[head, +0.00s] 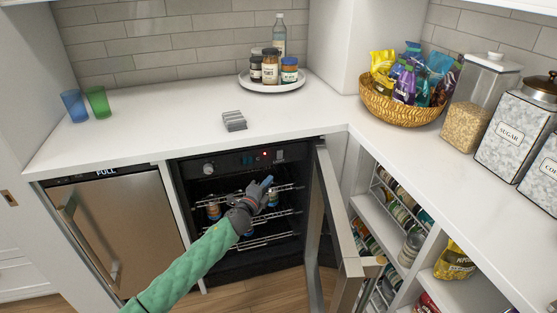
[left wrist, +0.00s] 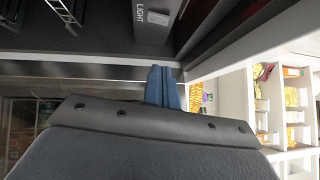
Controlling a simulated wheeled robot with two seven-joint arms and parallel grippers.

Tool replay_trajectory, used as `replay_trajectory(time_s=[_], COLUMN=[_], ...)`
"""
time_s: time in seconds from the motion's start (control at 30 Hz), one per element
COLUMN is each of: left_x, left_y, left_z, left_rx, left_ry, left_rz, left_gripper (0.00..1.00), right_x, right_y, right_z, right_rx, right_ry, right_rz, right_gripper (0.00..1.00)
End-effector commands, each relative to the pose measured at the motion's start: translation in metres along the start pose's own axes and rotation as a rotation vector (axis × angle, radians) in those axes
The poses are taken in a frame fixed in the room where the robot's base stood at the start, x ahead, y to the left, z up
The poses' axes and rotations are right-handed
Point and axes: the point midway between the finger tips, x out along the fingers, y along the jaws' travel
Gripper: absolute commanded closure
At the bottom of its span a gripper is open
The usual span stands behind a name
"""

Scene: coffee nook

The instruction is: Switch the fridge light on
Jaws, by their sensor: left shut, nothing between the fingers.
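The small fridge (head: 240,245) under the counter stands open, and its inside looks dark. Its black top panel carries a round knob (head: 208,168), a small red lamp and, at the right, a small light switch (head: 279,155). In the left wrist view the switch (left wrist: 158,18) is a pale piece beside the word LIGHT; its on or off position is too small to tell. My left gripper (head: 268,181) is at the fridge opening, below and slightly left of the switch, apart from it. Its blue fingers (left wrist: 162,86) are shut and empty. My right gripper is out of view.
The fridge's glass door (head: 318,230) stands open at the right, its handle toward me. Wire racks with a few cans or jars are inside. The counter (head: 180,125) overhangs above. A FULL-labelled steel appliance (head: 118,230) is at the left, open shelves (head: 400,235) at the right.

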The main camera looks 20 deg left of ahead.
Motion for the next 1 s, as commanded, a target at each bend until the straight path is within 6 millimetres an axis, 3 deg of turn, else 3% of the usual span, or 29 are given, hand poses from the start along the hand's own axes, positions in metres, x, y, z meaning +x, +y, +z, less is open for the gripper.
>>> replay_trajectory(time_s=[0.23,0.37,0.93,1.0], left_x=[0.003,0.014,0.103,0.110], left_y=[-0.001,-0.001,-0.002,-0.001], left_z=[0.000,0.001,0.000,0.010], left_rx=[-0.002,-0.002,-0.003,-0.001], left_ry=[-0.001,-0.002,-0.002,-0.003], left_rz=[0.000,0.000,0.000,0.001], left_gripper=[1.00,1.00,1.00,1.00], right_x=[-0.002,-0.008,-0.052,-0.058], right_y=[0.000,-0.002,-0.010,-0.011], right_z=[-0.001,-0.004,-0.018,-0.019], right_rx=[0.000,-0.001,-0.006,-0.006], right_ry=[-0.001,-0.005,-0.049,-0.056], right_rz=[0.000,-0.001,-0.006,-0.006], right_gripper=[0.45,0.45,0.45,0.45])
